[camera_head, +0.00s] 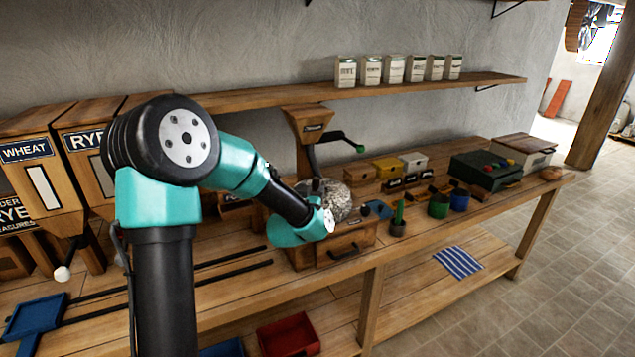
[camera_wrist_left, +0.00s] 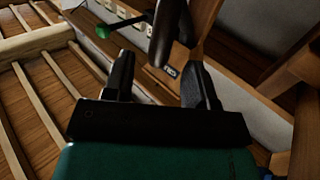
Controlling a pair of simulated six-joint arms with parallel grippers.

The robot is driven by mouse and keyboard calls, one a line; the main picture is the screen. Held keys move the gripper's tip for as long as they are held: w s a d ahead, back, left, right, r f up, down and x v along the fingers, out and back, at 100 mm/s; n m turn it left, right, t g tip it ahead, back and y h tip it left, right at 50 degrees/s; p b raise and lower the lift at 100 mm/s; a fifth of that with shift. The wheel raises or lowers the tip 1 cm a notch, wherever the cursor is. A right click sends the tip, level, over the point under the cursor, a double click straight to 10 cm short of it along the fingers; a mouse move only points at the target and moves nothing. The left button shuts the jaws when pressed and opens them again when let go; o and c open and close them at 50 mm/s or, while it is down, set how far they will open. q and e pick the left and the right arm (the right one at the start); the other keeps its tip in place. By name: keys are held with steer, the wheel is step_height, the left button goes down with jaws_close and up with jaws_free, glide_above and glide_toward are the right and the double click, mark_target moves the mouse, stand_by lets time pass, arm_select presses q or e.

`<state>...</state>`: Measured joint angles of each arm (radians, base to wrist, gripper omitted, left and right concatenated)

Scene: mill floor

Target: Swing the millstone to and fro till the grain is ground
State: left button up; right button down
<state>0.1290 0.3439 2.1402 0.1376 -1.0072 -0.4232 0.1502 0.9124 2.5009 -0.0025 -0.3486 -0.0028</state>
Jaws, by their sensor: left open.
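The mill stands on the bench, with a wooden hopper (camera_head: 308,118) on top and a grey speckled millstone (camera_head: 340,203) above a wooden drawer box (camera_head: 345,247). A dark crank arm with a green handle (camera_head: 360,148) reaches out to the right of the hopper. The green handle also shows at upper left in the wrist view (camera_wrist_left: 101,31). My left gripper (camera_wrist_left: 160,70) is open, with a dark bar of the mill beyond its fingers; I cannot tell whether they touch it. In the head view my wrist hides its fingers and part of the millstone. Grain is not discernible. My right gripper is out of view.
Wheat (camera_head: 27,150) and rye (camera_head: 88,142) bins stand at left. A blue scoop (camera_head: 36,318) lies front left. A shelf (camera_head: 430,88) with labelled tins runs above.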

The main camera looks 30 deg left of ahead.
mark_target(318, 181)
arm_select(q)
steer(key=x, duration=0.6)
steer(key=shift+w, duration=0.15)
jaws_close()
stand_by(0.4)
